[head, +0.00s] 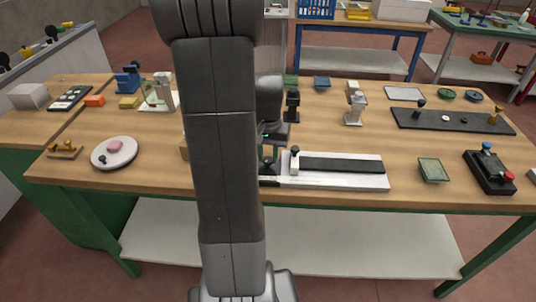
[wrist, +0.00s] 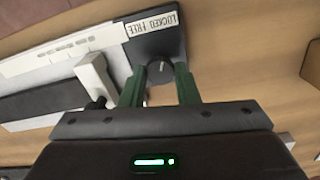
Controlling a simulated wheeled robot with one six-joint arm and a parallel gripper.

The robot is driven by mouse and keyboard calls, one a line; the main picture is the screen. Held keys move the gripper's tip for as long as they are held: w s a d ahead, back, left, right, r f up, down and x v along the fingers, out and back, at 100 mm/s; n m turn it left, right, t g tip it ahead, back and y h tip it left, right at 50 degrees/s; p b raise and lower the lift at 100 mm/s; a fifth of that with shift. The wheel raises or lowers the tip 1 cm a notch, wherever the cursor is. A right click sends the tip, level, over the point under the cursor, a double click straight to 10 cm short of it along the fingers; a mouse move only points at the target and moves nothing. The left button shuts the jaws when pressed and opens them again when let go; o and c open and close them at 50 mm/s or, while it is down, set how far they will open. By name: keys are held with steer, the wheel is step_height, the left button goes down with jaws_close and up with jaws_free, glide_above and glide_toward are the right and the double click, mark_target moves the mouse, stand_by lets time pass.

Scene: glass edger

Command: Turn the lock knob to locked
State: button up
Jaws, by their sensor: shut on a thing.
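The lock knob (wrist: 160,71) is a small dark round knob on a black plate (wrist: 157,42) in the wrist view. A white label reading LOCKED and FREE (wrist: 153,23) is on that plate and appears upside down. My gripper (wrist: 160,79) has its green fingers on both sides of the knob and is shut on it. Which word the knob points to cannot be told. In the head view my gripper (head: 269,153) is low at the left end of the white slide fixture (head: 340,184). My arm and fingers hide the knob there.
A white upright block with a black knob (head: 295,160) stands on the fixture close right of my gripper. A green-rimmed tray (head: 433,170) and a black button box (head: 490,172) are farther right. A round white plate (head: 102,158) lies left. Bare wood shows between them.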

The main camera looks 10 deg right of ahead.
mark_target(268, 159)
steer(key=shift+m, duration=0.5)
steer(key=o, duration=1)
step_height(268, 159, up, 14)
steer(key=shift+f, duration=0.1)
step_height(268, 159, down, 14)
stand_by(0.8)
